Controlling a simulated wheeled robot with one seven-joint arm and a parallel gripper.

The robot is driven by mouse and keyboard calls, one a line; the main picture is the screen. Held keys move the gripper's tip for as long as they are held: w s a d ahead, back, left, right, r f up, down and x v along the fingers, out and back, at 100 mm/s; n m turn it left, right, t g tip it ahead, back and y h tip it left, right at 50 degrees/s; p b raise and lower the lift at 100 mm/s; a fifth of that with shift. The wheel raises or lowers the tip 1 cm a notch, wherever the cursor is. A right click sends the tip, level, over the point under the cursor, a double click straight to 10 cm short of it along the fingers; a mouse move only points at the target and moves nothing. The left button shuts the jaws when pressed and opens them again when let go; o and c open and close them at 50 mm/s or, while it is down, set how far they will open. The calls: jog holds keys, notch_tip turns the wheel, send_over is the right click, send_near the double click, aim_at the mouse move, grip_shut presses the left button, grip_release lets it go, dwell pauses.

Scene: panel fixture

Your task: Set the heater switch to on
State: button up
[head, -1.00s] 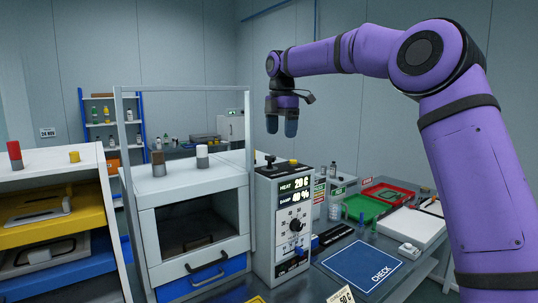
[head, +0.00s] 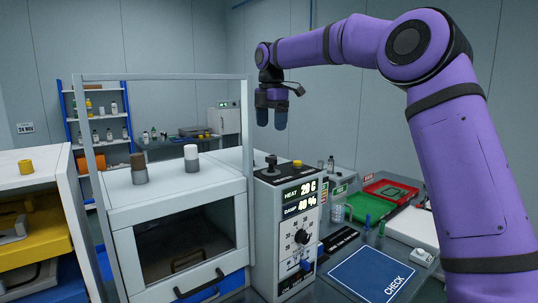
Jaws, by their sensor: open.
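A pale control box (head: 267,235) stands right of the white glass-fronted cabinet. Its displays (head: 300,196) read HEAT 20 C and DAMP 40 %. Below them is a round black dial (head: 302,237), and a small blue part (head: 306,265) sits low on the same face. On top are a black upright lever or knob (head: 271,162) and a yellow button (head: 297,163). I cannot tell which control is the heater switch, and no label for it is readable. My gripper (head: 272,119) is open and empty, pointing down above the top of the box, clear of it.
The white cabinet (head: 192,205) has a tall frame (head: 165,77) and two capped cylinders on top. A blue CHECK mat (head: 372,272) lies right of the box, with green (head: 368,211) and red trays behind. Open air surrounds my gripper.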

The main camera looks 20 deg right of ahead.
aim_at(271, 158)
notch_tip(271, 158, down, 10)
jog(key=shift+f, duration=0.2)
dwell(0.4)
jog(key=c, duration=0.9)
